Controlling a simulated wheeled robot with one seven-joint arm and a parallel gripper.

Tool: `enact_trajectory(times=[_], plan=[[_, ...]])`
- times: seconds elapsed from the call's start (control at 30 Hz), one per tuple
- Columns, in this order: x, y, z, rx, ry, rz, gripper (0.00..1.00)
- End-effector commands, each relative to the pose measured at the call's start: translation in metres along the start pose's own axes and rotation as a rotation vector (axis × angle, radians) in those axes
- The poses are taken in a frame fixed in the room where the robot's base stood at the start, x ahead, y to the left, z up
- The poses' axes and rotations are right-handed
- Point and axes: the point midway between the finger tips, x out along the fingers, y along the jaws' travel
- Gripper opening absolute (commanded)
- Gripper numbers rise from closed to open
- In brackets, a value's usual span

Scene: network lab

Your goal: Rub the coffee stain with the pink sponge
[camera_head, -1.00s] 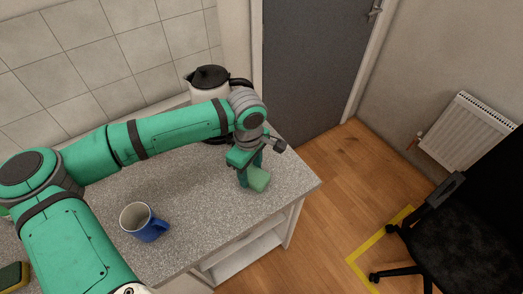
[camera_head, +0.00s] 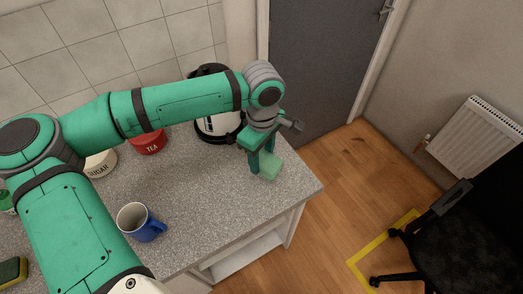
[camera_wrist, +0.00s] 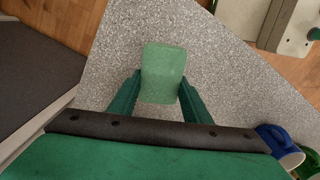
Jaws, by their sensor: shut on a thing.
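My gripper (camera_head: 262,162) is shut on a light green sponge (camera_head: 270,166) near the right end of the speckled grey counter (camera_head: 205,205). In the wrist view the sponge (camera_wrist: 163,70) sits between the two green fingers of my gripper (camera_wrist: 160,88), with the counter below it. I cannot tell whether the sponge touches the counter. No pink sponge shows in either view. A yellow sponge with a dark green side (camera_head: 12,271) lies at the left edge of the head view. I see no coffee stain; my arm and gripper cover parts of the counter.
A blue mug (camera_head: 146,228) stands near the counter's front edge. A white and black kettle (camera_head: 218,125), a red TEA tin (camera_head: 149,143) and a SUGAR tin (camera_head: 100,164) stand toward the back wall. The counter between mug and sponge is clear. A black chair (camera_head: 440,245) is on the floor.

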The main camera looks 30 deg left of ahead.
Motion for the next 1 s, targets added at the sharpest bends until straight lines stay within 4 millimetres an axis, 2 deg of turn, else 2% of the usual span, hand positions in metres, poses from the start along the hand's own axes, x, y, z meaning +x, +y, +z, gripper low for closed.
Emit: enact_trajectory(times=[0.2,0.33,1.0], plan=[[-0.02,0.006,0.01,0.023,0.001,0.001,0.23],[-0.026,0.007,0.013,0.029,-0.001,0.001,0.23],[-0.027,0.007,0.013,0.027,-0.001,0.0,0.23]])
